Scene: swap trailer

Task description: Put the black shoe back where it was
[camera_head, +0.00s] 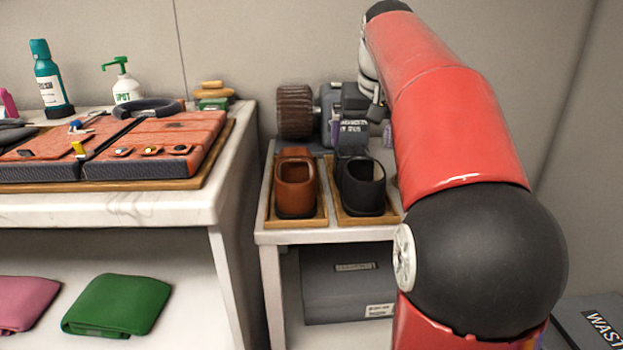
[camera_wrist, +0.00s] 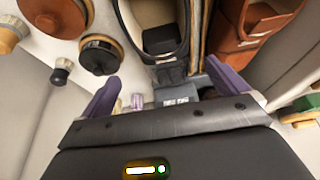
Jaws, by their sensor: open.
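The black shoe (camera_head: 362,190) sits upright on the right-hand wooden tray (camera_head: 371,219) on the small white stand. A brown shoe (camera_head: 296,185) stands on the left-hand tray (camera_head: 296,222). My gripper (camera_head: 360,138) is at the far end of the black shoe, with its purple fingers spread. In the wrist view, the gripper (camera_wrist: 168,92) is open with a dark upright part of the black shoe (camera_wrist: 170,72) between its fingers. Whether either finger touches it cannot be told. The brown shoe (camera_wrist: 262,25) is to the right there. My arm covers the stand's right side in the head view.
A brown cylindrical brush (camera_head: 295,111) stands behind the brown shoe. Round lidded pots (camera_wrist: 100,54) are at upper left in the wrist view. A white table (camera_head: 120,208) with a red case is at left. A grey box (camera_head: 347,285) is under the stand.

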